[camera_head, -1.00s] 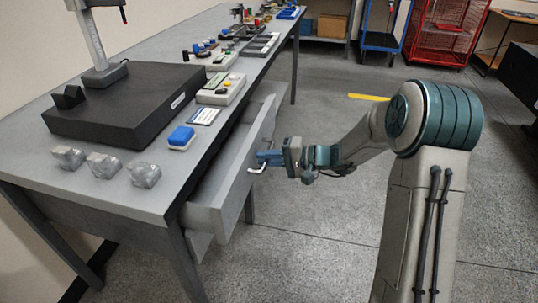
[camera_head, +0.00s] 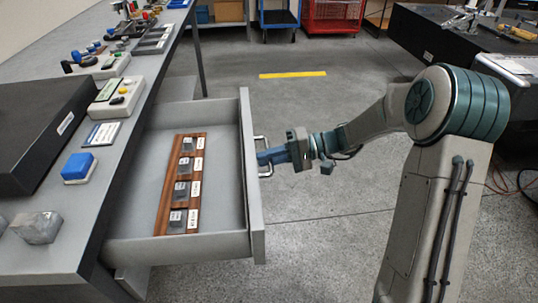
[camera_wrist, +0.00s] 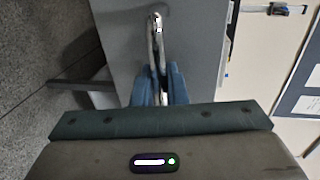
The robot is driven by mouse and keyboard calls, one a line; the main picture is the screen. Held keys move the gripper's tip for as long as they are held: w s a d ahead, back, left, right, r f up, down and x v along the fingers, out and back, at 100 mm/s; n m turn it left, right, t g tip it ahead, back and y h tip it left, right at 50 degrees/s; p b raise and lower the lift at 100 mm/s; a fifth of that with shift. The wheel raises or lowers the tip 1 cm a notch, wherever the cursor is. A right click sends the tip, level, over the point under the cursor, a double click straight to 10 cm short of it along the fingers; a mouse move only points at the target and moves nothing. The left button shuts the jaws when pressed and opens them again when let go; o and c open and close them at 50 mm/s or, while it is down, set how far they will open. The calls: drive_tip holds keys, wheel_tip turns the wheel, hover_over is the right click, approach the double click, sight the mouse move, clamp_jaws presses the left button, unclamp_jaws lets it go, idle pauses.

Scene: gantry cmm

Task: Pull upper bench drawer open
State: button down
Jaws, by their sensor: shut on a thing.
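The upper bench drawer (camera_head: 222,243) stands pulled well out from the bench in the head view. Inside it lies a wooden strip (camera_head: 168,208) with several small dark labelled blocks. The drawer's metal bar handle (camera_head: 264,142) is on its outer front face. My gripper (camera_head: 266,158) is at this handle, with its blue fingers shut on it. In the wrist view, the fingers (camera_wrist: 160,88) close around the handle (camera_wrist: 157,45), in front of the grey drawer front (camera_wrist: 195,40). The fingertips partly hide the handle.
The bench top (camera_head: 62,240) carries a black slab (camera_head: 35,130), a blue block (camera_head: 78,167), a control box (camera_head: 118,98) and a grey metal block (camera_head: 38,227). Open floor (camera_head: 320,230) lies right of the drawer. Another black-topped table (camera_head: 450,45) stands at the back right.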

drive_tip(key=shift+w+d, duration=0.1)
drive_tip(key=shift+d, duration=0.1)
drive_tip(key=c, duration=1.8)
unclamp_jaws()
drive_tip(key=p+v, duration=0.2)
drive_tip(key=v, duration=1.2)
drive_tip(key=shift+p, duration=0.3)
drive_tip(key=shift+a, duration=0.1)
drive_tip(key=s+d+r+m+t+h+p, duration=0.1)
drive_tip(key=s+d+r+t+h+p, duration=0.1)
drive_tip(key=s+r+h+p, duration=0.3)
drive_tip(key=s+d+r+t+h+p, duration=0.2)
drive_tip(key=s+r+h+p, duration=0.3)
drive_tip(key=s+r+p, duration=0.5)
drive_tip(key=s+d+r+m+t+h+p, duration=0.1)
drive_tip(key=s+r+h+p, duration=0.4)
drive_tip(key=r, duration=0.5)
drive_tip(key=shift+s+d+r+m+t+p, duration=0.15)
drive_tip(key=shift+s+d+t+p, duration=0.2)
drive_tip(key=shift+s+p, duration=0.4)
drive_tip(key=shift+s+d+r+m+t+p, duration=0.15)
drive_tip(key=shift+s+d+p, duration=0.3)
drive_tip(key=shift+s+p, duration=0.3)
